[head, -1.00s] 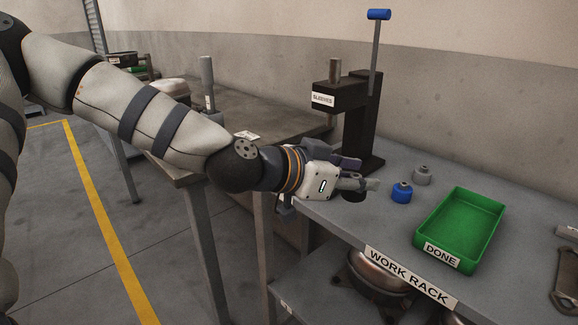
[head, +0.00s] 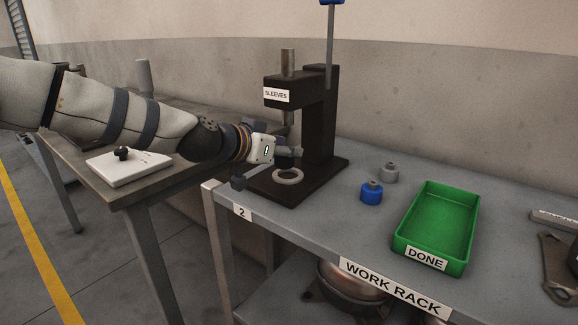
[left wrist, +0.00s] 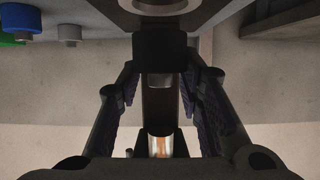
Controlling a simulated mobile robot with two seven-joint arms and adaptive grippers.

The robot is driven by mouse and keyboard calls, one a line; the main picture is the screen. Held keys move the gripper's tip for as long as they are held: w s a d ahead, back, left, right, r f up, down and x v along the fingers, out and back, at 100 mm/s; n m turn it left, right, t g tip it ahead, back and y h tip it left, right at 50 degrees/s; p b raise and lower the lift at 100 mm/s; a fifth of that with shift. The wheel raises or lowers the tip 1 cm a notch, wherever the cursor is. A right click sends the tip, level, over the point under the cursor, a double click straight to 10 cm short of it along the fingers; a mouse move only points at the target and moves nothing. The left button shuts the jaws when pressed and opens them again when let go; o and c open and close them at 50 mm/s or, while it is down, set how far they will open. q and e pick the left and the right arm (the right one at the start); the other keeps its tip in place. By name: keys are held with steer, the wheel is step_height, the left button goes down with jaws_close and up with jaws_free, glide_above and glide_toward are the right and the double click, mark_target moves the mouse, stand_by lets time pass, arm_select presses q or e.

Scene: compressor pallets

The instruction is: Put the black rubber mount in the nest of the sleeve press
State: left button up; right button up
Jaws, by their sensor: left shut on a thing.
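My left gripper (head: 292,152) is at the sleeve press (head: 320,125), just above the press base. In the left wrist view its two fingers (left wrist: 160,72) are shut on the black rubber mount (left wrist: 160,48), a dark block with a short grey metal stud. In the head view I cannot make out the mount against the dark press and fingers. The nest is a pale ring (head: 288,176) on the press base, and its hole looks empty. The ring also shows at the top edge of the left wrist view (left wrist: 192,5), close to the mount. My right gripper is not in view.
A blue mount (head: 371,194) and a grey mount (head: 389,173) stand right of the press. The green DONE tray (head: 400,243) is empty. The press ram (head: 288,117) hangs above the nest. A white plate with a black knob (head: 122,154) lies on the left bench.

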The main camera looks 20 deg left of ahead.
mark_target(288, 161)
arm_select(q)
steer(key=shift+w+d, duration=0.15)
steer(key=shift+w, duration=0.35)
steer(key=shift+w+f+b, duration=0.2)
steer(key=shift+f+b, duration=0.15)
steer(key=shift+f, duration=1.25)
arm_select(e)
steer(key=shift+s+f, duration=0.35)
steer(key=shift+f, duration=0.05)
arm_select(q)
steer(key=shift+f, duration=0.1)
steer(key=shift+f, duration=0.15)
steer(key=o, duration=1.3)
steer(key=shift+c, duration=0.2)
